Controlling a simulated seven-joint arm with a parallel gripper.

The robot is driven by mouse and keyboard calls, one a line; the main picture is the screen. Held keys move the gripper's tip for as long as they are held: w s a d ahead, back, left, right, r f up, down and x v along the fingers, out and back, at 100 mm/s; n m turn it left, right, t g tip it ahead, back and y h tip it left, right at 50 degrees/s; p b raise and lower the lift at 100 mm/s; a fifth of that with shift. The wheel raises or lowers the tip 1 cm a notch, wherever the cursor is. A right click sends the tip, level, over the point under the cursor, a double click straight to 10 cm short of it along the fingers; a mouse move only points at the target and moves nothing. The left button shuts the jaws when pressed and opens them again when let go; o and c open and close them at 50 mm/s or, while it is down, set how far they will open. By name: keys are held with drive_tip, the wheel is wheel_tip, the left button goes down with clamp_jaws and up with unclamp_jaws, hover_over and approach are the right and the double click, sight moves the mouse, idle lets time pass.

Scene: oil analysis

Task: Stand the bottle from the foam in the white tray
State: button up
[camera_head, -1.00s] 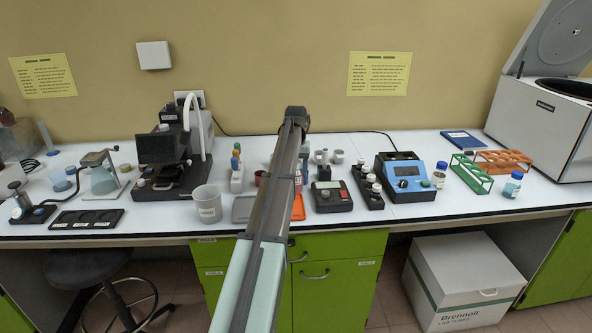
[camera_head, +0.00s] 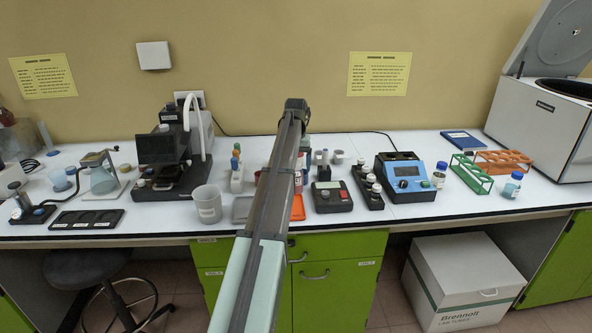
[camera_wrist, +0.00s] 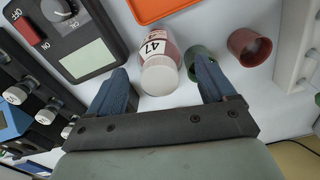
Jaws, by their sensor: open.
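My gripper (camera_wrist: 163,72) is open in the wrist view, its two blue fingers well apart. A bottle with a white cap, reddish contents and a label reading 47 (camera_wrist: 157,45) shows between and beyond the fingers; it appears upright, and I cannot tell if they are level with it. In the head view it is partly behind my arm. A black block, perhaps the foam (camera_head: 377,205), holds several white-capped bottles right of my arm; it is at the left in the wrist view (camera_wrist: 28,72). A white holder (camera_head: 237,187) with several coloured-capped bottles stands left of my arm, perhaps the white tray.
A black meter (camera_head: 330,197) stands close to the numbered bottle. An orange tray (camera_wrist: 155,8), a red cup (camera_wrist: 250,47) and a green round item (camera_wrist: 199,58) are also close by. A beaker (camera_head: 208,205) and a grey tray (camera_head: 242,210) are left of my arm.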

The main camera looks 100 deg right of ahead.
wheel_tip(320, 180, up, 8)
drive_tip(key=shift+r, duration=0.25)
drive_tip(key=shift+o, duration=0.5)
drive_tip(key=shift+r, duration=0.45)
